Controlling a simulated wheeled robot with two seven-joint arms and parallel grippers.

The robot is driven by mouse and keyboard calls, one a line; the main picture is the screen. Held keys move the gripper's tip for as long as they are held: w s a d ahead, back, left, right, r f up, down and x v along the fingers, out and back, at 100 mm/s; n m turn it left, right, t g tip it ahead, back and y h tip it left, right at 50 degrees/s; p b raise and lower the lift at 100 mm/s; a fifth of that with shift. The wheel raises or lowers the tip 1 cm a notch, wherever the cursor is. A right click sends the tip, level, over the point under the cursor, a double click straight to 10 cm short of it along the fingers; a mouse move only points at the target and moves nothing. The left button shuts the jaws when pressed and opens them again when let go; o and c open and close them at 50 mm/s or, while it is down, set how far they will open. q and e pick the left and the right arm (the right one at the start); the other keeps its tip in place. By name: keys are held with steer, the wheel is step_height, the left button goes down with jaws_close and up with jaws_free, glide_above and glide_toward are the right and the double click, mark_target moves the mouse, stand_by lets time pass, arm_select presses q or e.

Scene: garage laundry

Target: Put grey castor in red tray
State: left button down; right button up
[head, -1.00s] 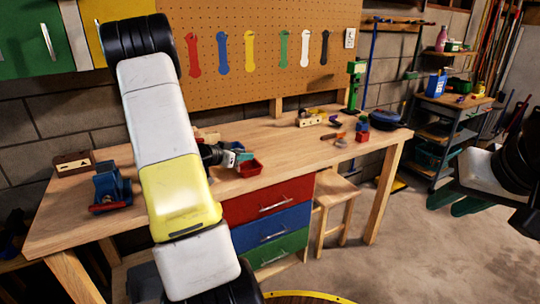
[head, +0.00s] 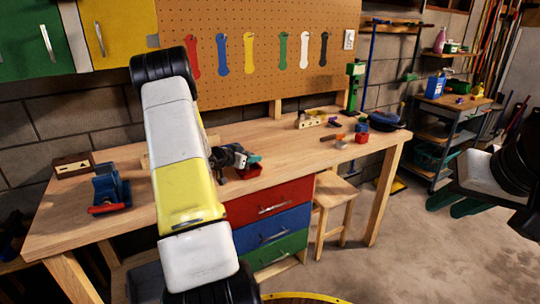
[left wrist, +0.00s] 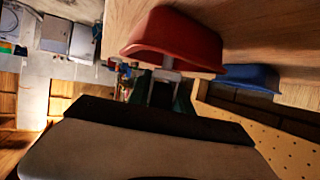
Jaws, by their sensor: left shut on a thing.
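The red tray (head: 256,171) sits on the workbench near its front edge, above the drawers, partly hidden by my left gripper. It also shows large in the left wrist view (left wrist: 178,38). My left gripper (head: 248,159) is just above and behind the tray's visible part, pointing right. It is shut on a small grey piece, apparently the grey castor (left wrist: 165,74), which shows between the fingers in the left wrist view, close to the tray's rim. Whether it touches the tray I cannot tell. My right arm shows at the right edge; I cannot make out its gripper.
Small coloured blocks (head: 361,132) and a wooden piece (head: 310,119) lie to the right.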

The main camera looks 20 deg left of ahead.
arm_select(q)
steer(key=shift+f, duration=0.1)
steer(key=c, duration=1.2)
jaws_free()
steer(key=shift+o, duration=0.2)
steer(key=shift+r, duration=0.2)
steer(key=v, duration=1.2)
steer(key=d+r+n+g+y, duration=0.1)
steer(key=d+r+n+y, duration=0.4)
steer(key=r, duration=1)
steer(key=s+d+r+m+g+h, duration=0.1)
steer(key=s+d+g, duration=0.4)
steer(key=s+d, duration=1.8)
steer(key=s+m+h, duration=0.1)
steer(key=s+h, duration=0.1)
steer(key=s, duration=0.1)
steer(key=shift+s+r+g, duration=0.2)
steer(key=shift+s+g, duration=0.15)
steer(key=shift+g, duration=0.05)
